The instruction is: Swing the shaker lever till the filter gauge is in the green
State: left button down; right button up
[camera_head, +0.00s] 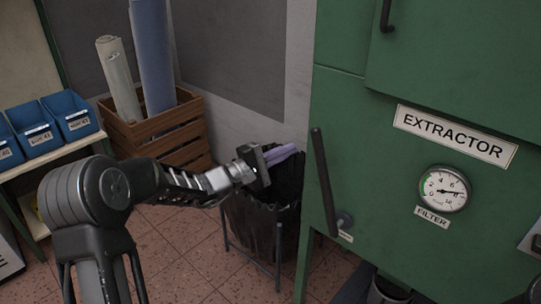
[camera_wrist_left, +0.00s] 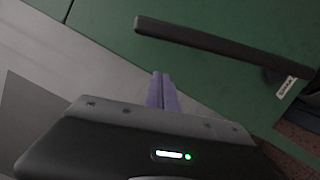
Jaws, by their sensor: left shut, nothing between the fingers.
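The green extractor cabinet (camera_head: 400,75) stands at the right. Its shaker lever (camera_head: 322,180) is a dark bar, nearly upright and leaning slightly, joined low to a pivot (camera_head: 344,220). In the left wrist view the lever (camera_wrist_left: 220,42) runs across the upper right. The round filter gauge (camera_head: 443,189) has its needle pointing right, toward the high numbers; its green band is at the left of the dial. My left gripper (camera_head: 291,151) is shut and empty, left of the lever and apart from it. Its purple-grey fingers (camera_wrist_left: 162,92) show together in the wrist view. My right gripper is out of view.
A bin with a black liner (camera_head: 262,222) stands below my left gripper, close to the cabinet. A wooden crate (camera_head: 155,136) with rolls is behind. Blue bins (camera_head: 72,115) sit on a shelf at the left. Tiled floor (camera_head: 190,262) is open in front.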

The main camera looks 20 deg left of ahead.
pick_arm(q)
jog(key=d, duration=0.2)
jog(key=d+r+p, duration=0.1)
jog(key=d, duration=0.1)
jog(key=shift+s+d+r, duration=0.1)
jog(key=shift+s+r, duration=0.1)
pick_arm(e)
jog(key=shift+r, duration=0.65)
